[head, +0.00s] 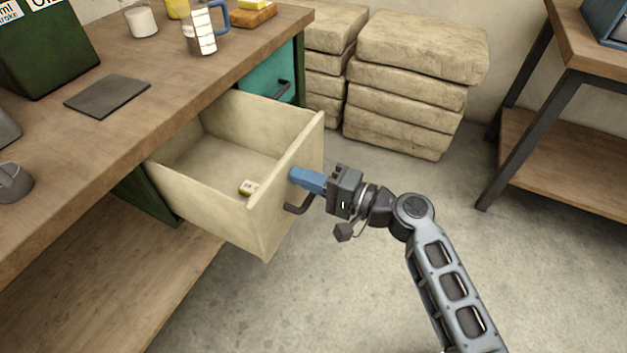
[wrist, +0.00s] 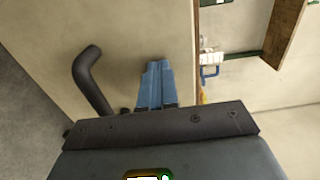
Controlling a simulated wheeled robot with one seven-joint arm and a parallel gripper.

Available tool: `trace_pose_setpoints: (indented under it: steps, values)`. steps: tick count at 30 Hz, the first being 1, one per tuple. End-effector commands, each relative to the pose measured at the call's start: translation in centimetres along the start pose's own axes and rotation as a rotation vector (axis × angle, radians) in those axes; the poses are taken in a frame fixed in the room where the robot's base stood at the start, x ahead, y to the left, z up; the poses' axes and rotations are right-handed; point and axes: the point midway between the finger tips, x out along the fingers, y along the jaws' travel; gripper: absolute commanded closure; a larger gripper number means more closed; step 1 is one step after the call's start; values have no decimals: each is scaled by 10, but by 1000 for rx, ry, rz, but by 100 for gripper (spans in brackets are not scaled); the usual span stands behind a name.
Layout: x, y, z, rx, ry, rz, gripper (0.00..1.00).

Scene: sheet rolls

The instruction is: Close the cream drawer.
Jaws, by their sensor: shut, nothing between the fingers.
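The cream drawer (head: 285,190) stands well open out of the wooden workbench in the head view. A small yellow and white item (head: 248,187) lies inside it near the front. Its dark handle (head: 298,208) is on the outer front face; the handle also shows in the wrist view (wrist: 92,80). My gripper (head: 298,178) is shut and empty, its blue fingers pointing at the drawer's front panel beside the handle. In the wrist view the fingertips (wrist: 158,66) are at or very close to the cream panel (wrist: 140,30); I cannot tell if they touch.
The workbench (head: 150,105) holds a dark flat pad (head: 107,95), a mug (head: 204,35) and a green box (head: 45,45). A teal drawer (head: 265,82) sits behind the cream one. Stacked sacks (head: 410,80) stand at the back, with another table (head: 580,45) at right.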

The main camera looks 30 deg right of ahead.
Motion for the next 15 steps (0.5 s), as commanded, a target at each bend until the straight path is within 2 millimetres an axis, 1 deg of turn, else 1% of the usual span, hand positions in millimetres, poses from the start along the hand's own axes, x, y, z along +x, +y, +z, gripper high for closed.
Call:
trace_pose_setpoints:
  steps: [1,5,15]
  values:
    - [10,1,1,-2,-4,-2,100]
    - [40,2,1,-3,-5,-3,100]
    - [135,3,1,-3,-5,-3,100]
